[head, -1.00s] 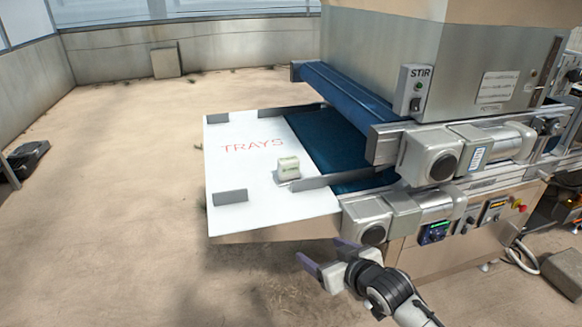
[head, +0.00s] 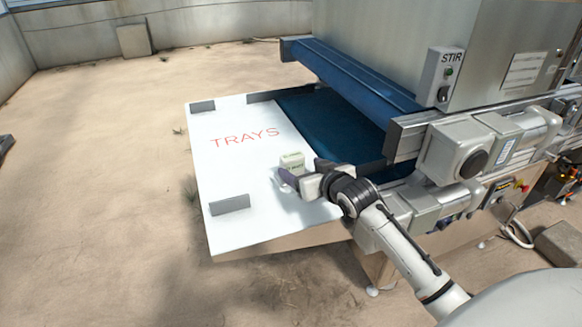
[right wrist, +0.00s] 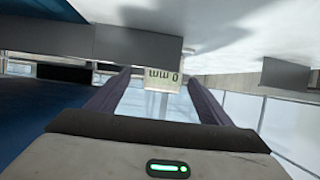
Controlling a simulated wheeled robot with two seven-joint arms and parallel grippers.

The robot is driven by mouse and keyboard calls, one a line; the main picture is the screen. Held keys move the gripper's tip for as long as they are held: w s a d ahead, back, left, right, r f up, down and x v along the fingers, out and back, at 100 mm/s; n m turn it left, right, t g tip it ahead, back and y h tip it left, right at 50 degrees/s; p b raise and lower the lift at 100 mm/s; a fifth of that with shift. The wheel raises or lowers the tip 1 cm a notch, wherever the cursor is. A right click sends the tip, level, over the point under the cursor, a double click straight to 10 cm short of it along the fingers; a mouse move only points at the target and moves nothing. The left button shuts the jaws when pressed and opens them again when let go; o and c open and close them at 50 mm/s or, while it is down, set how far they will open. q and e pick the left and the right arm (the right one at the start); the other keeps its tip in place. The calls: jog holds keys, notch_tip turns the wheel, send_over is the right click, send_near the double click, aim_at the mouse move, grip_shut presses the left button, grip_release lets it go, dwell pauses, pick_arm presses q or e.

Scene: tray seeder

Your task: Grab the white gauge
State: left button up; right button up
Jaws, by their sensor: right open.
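The white gauge (head: 292,160) is a small block with dark print, standing on the white tray plate (head: 235,175) near its right side. My right gripper (head: 303,173) is low over the plate, just on the near side of the gauge, and hides its lower part in the head view. In the right wrist view the gauge (right wrist: 163,79) shows a printed face reading "0 mm" upside down, between and beyond the tips of the two open fingers (right wrist: 157,82). The fingers are apart and do not visibly grip it. My left gripper is in neither view.
Short grey stops stand on the plate, one at the near left (head: 230,204). The STIR machine (head: 440,78) rises at the right. The sandy floor at the left is clear.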

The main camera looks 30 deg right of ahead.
aim_at(295, 166)
jog(key=shift+a+x, duration=0.15)
jog(key=shift+x, duration=1.3)
jog(key=shift+a+x, duration=0.2)
jog(key=shift+x, duration=1.2)
jog(key=shift+w+r, duration=0.1)
jog(key=c, duration=1.2)
